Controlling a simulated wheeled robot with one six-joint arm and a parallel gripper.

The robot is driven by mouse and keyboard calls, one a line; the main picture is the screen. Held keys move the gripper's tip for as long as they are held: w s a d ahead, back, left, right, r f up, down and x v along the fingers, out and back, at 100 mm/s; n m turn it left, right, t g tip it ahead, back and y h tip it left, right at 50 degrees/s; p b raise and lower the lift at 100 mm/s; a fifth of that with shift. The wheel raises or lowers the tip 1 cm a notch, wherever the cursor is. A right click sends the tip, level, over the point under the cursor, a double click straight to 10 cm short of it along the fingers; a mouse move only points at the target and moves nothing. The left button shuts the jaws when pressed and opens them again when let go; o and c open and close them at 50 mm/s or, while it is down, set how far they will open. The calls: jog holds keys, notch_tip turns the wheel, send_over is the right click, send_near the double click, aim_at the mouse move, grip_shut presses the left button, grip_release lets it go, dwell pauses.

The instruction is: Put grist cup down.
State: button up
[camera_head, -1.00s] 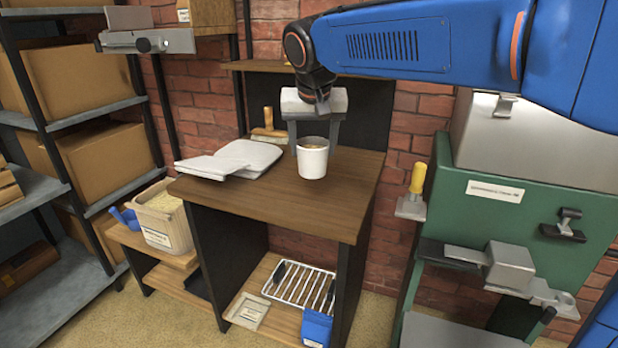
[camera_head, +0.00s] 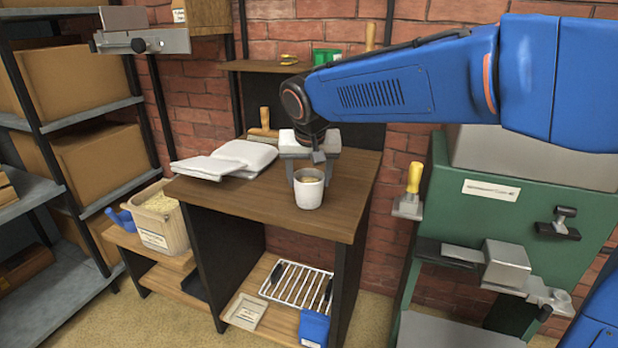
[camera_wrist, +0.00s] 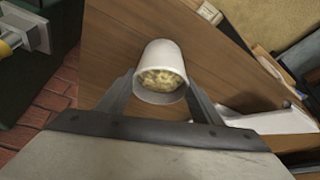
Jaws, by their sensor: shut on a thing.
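The grist cup (camera_head: 308,193) is a small white cup with pale yellow-brown grist inside. It is upright over the wooden tabletop (camera_head: 240,206), near the front right part. My gripper (camera_head: 309,172) is shut on the cup from behind, one finger at each side. In the wrist view the cup (camera_wrist: 160,58) sits between the two fingers (camera_wrist: 158,90), its open top with the grist facing the camera. Whether the cup's base touches the tabletop cannot be told for sure.
Folded white cloths (camera_head: 245,156) and a wooden-handled brush (camera_head: 264,128) lie at the back left of the tabletop. A green machine (camera_head: 500,215) stands to the right. A grain bin (camera_head: 160,222) stands lower left. The tabletop around the cup is clear.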

jog(key=shift+f, duration=0.1)
jog(key=o, duration=1.2)
jog(key=shift+o, duration=0.2)
jog(key=v, duration=1.2)
jog(key=s+d+f, duration=0.3)
jog(key=s+d, duration=0.1)
jog(key=d, duration=0.5)
jog(key=s+d+f, duration=0.3)
jog(key=s+d, duration=0.2)
jog(key=d, duration=0.4)
jog(key=s+d+f, duration=1.1)
jog(key=s+f, duration=0.3)
jog(key=s, duration=0.2)
jog(key=shift+d+f, duration=0.3)
jog(key=shift+d, duration=0.1)
